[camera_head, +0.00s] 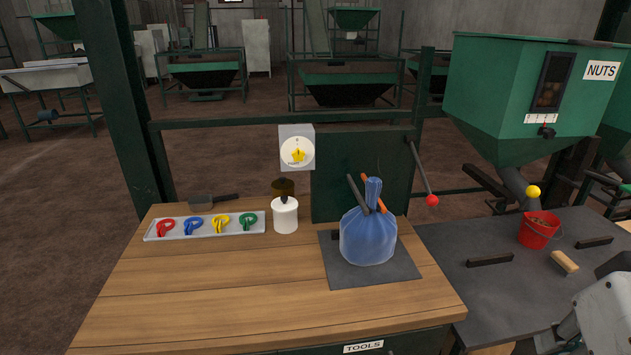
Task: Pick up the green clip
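The green clip (247,220) lies at the right end of a shallow grey tray (172,238) at the back left of the wooden table. To its left in the same tray lie a yellow clip (220,222), a blue clip (193,224) and a red clip (166,227). Part of my pale arm shows at the lower right edge, far from the tray. My gripper's fingers are not visible in this view.
A white container (285,215) stands just right of the tray. A tied blue bag (367,238) sits on a dark mat (400,269). A scraper (203,201) lies behind the tray. A red bucket (538,230) stands on the dark right-hand bench. The front of the wooden table (230,300) is clear.

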